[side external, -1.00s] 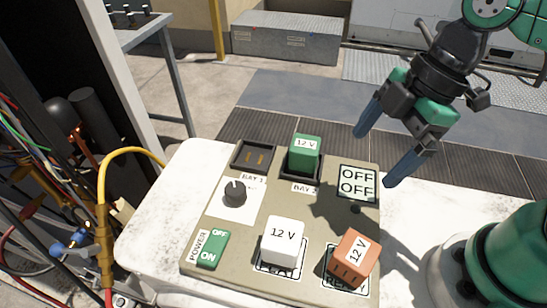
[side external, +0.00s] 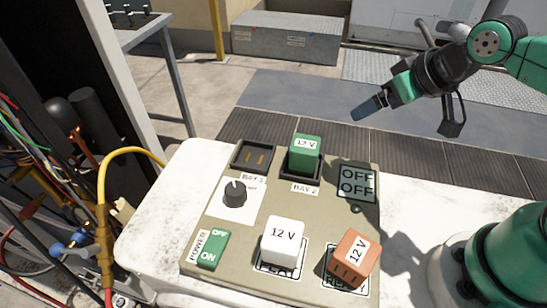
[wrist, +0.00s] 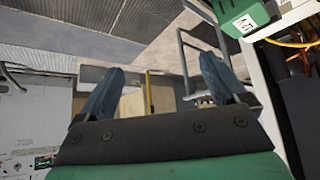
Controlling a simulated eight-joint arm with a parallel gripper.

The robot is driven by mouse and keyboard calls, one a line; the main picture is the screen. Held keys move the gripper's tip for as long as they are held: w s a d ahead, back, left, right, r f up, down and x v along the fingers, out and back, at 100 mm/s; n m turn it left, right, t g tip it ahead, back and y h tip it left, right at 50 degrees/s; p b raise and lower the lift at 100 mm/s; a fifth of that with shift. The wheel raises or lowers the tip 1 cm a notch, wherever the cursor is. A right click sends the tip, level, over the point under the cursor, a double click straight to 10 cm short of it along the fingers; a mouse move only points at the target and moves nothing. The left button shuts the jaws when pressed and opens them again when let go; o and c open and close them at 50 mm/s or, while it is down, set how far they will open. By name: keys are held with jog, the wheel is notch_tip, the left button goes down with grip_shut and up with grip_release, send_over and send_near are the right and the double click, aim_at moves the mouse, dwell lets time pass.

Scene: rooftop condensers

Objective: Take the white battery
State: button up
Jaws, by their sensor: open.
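The white battery (side external: 282,241), a block marked 12 V, stands on the panel (side external: 226,178) at the front, partly covering a label. My gripper (side external: 356,115) is in the air above and behind the panel's right side, well apart from the white battery. In the side view its fingers point left and overlap each other. In the wrist view the fingers of my gripper (wrist: 162,80) are spread with nothing between them. The white battery is not seen in the wrist view.
A green battery (side external: 305,154) sits in bay 2; the bay beside it (side external: 252,156) is empty. An orange battery (side external: 353,258) stands right of the white one. A knob (side external: 235,194) and a power switch (side external: 212,249) are on the panel's left. Cables (side external: 105,200) hang at the left.

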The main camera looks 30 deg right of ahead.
jog(key=shift+o, duration=0.4)
notch_tip(320, 180, up, 5)
jog(key=n+g+y, duration=0.3)
jog(key=n+y, duration=0.1)
jog(key=n, duration=0.5)
send_over(286, 235)
jog(key=s, duration=0.1)
jog(key=f, duration=0.5)
jog(key=d+f, duration=0.1)
jog(key=f, duration=0.2)
jog(key=shift+f, duration=0.7)
jog(key=shift+x, duration=2.75)
